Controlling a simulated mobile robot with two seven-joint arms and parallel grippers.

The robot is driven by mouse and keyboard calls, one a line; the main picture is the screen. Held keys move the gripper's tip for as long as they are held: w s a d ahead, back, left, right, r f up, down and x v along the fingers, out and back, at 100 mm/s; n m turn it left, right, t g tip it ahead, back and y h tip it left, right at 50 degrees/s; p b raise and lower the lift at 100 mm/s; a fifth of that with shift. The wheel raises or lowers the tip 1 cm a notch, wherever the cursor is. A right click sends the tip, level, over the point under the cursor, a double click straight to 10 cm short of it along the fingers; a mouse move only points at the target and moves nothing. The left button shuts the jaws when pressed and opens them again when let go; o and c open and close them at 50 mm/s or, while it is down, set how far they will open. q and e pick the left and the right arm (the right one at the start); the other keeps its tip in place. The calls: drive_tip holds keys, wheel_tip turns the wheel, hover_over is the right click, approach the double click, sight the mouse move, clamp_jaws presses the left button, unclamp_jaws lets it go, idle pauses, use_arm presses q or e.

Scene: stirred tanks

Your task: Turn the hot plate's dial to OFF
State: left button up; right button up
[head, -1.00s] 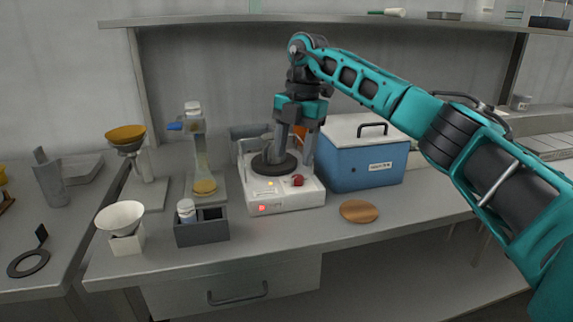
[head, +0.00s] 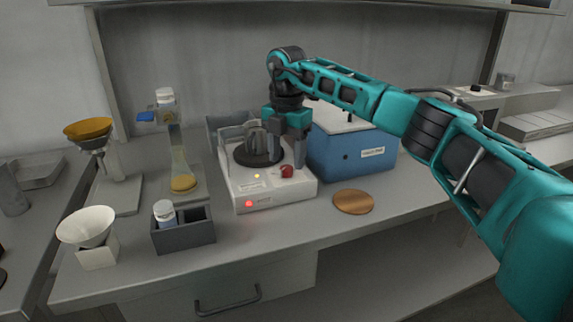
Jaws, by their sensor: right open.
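The white hot plate (head: 262,197) stands on the bench with a dark round heating top. Its red dial (head: 287,171) is on the front right of its upper face. A red light (head: 249,204) glows on its front, and a small yellow light (head: 257,176) shows beside the dial. I cannot read the dial's setting. My right gripper (head: 281,162) points down over the hot plate, fingers apart and empty. One finger is above the dark top, the other just behind the dial. I cannot tell whether either finger touches anything. My left gripper is not in view.
A blue box (head: 350,155) stands close to the right of the hot plate. A brown disc (head: 353,202) lies in front of it. To the left are a grey caddy (head: 184,236) with a white-capped bottle, a flask (head: 181,172) on a stand, and a white funnel (head: 86,228).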

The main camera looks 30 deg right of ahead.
drive_tip(key=shift+f, duration=1.15)
drive_tip(key=c, duration=1.1)
drive_tip(key=shift+o, duration=0.2)
